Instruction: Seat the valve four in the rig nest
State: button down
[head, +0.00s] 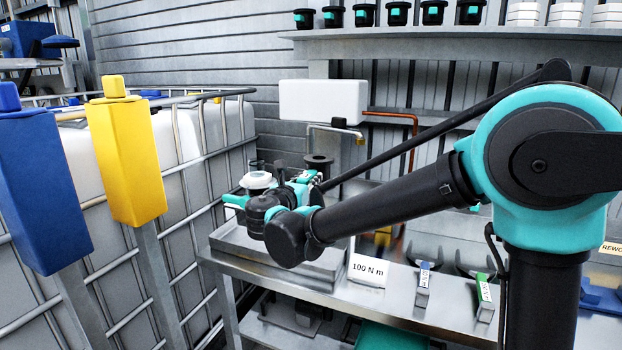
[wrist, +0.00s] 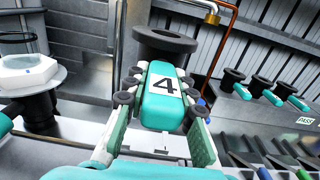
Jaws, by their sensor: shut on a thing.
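The valve four (wrist: 160,98) has a teal body with a white label reading 4 and a wide black flange at its far end. My gripper (wrist: 158,95) is shut on its body, one finger on each side, in the wrist view. In the head view my gripper (head: 292,190) is over the left part of the steel bench, partly hidden by my arm; a black flanged top (head: 318,163) shows just behind it. A white hexagonal piece on a black stem (wrist: 28,72) stands left of the valve, apart from it. I cannot clearly make out the rig nest.
The steel bench (head: 400,300) carries a 100 N m sign (head: 367,270) and tagged tools. Several black and teal valves (wrist: 262,85) sit at the right by a PASS label (wrist: 304,120). A caged white tank (head: 190,150) and yellow post (head: 127,160) stand left.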

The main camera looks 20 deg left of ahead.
jog(key=shift+f, duration=0.1)
notch_tip(320, 180, down, 7)
dwell(0.8)
dwell(0.8)
jog(key=shift+f, duration=0.35)
jog(key=shift+f, duration=0.2)
jog(key=shift+f, duration=0.4)
jog(key=shift+f, duration=0.2)
dwell(0.5)
jog(key=shift+f, duration=0.5)
jog(key=shift+f, duration=0.3)
dwell(0.6)
